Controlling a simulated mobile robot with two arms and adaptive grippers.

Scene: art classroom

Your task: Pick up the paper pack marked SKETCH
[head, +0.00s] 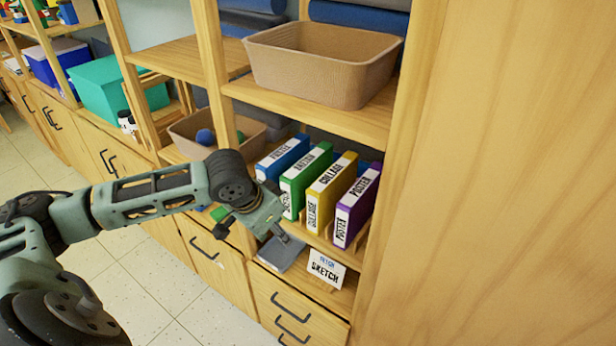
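Several paper packs stand upright side by side on a shelf: blue (283,157), green (306,178), yellow (331,190) marked COLLAGE, and purple (358,205) marked POSTER. A white card (326,269) reading SKETCH is at the shelf's front, below the packs. My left gripper (277,232) is in front of the blue and green packs, near their lower front ends. Whether it touches one, or is open or shut, I cannot tell. My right gripper is not in view.
A flat grey item (283,253) lies below the gripper. A brown basket (322,62) sits on the shelf above the packs. Another bin (190,150) with round items stands left. A wooden upright (400,150) bounds the right; drawers with black handles are below.

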